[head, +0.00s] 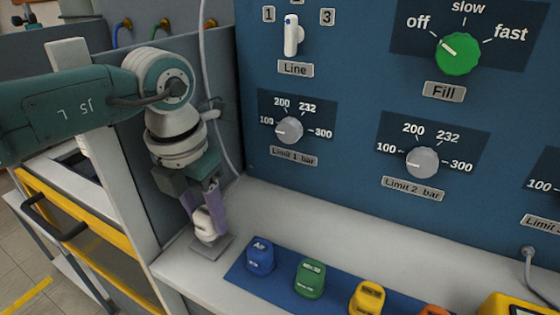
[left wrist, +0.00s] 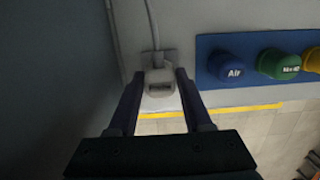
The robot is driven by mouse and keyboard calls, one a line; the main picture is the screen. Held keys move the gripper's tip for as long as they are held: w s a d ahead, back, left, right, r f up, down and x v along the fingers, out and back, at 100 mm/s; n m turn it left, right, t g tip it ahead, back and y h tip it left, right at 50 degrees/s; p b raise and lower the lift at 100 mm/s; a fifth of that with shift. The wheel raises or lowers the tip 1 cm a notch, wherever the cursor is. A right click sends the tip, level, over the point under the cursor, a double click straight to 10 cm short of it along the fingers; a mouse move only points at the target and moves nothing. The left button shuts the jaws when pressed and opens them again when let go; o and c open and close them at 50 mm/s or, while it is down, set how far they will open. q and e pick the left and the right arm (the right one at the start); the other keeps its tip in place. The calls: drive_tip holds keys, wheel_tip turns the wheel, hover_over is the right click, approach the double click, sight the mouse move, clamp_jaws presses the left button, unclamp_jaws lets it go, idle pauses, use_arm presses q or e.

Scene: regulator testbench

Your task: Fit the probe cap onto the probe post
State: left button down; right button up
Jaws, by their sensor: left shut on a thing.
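My left gripper (head: 207,218) points down at the left end of the bench ledge and is shut on a white piece (head: 203,224), which looks like the probe cap. In the left wrist view this cap (left wrist: 160,88) sits between the two fingertips (left wrist: 160,80), with a grey cable running up from it. A small grey square plate (head: 214,248) lies on the ledge right under the cap. The probe post is not clearly visible; the cap and fingers may hide it. I cannot tell whether the cap touches the plate or a post. My right gripper is not in view.
A blue strip (head: 238,277) right of the plate carries blue (head: 260,256), green (head: 310,279) and yellow (head: 367,298) caps. The blue panel (head: 345,75) with knobs rises behind. A grey side wall stands close left of the gripper. A grey cable (head: 205,60) hangs behind my wrist.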

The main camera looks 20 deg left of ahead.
use_arm(q)
drive_tip(key=shift+f, duration=0.1)
drive_tip(key=shift+c, duration=1.2)
unclamp_jaws()
drive_tip(key=r, duration=0.3)
drive_tip(key=r+p, duration=0.1)
drive_tip(key=r, duration=0.2)
drive_tip(key=s+r, duration=0.1)
drive_tip(key=r, duration=0.3)
drive_tip(key=shift+s+p, duration=0.1)
drive_tip(key=shift+p, duration=0.2)
